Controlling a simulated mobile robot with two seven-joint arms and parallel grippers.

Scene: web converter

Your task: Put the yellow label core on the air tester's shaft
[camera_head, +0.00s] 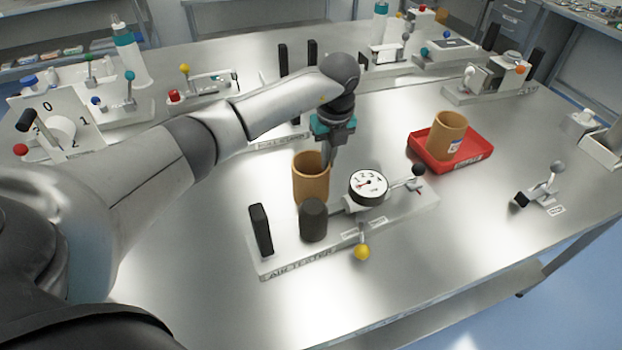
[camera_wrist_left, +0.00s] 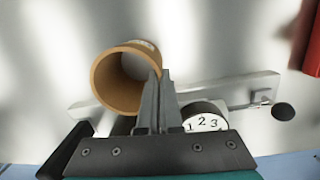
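A tan-yellow hollow core (camera_head: 310,183) is upright just behind the air tester (camera_head: 400,215). In the left wrist view the core (camera_wrist_left: 110,92) shows its open end and a faint pale patch inside the far rim. My left gripper (camera_head: 331,160) points down at the core's right rim. Its fingers (camera_wrist_left: 160,78) are close together and appear shut on the core's wall. I cannot tell whether the core touches the table. The tester's stubby dark grey shaft (camera_head: 313,222) stands in front of the core and overlaps its lower edge. My right gripper is not in view.
The tester's gauge (camera_head: 368,187) is right of the shaft, and a black upright block (camera_head: 261,230) is left. A yellow-knobbed lever (camera_head: 362,251) is in front. Another tan core (camera_head: 447,133) with a white-blue label stands on a red tray (camera_head: 470,158).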

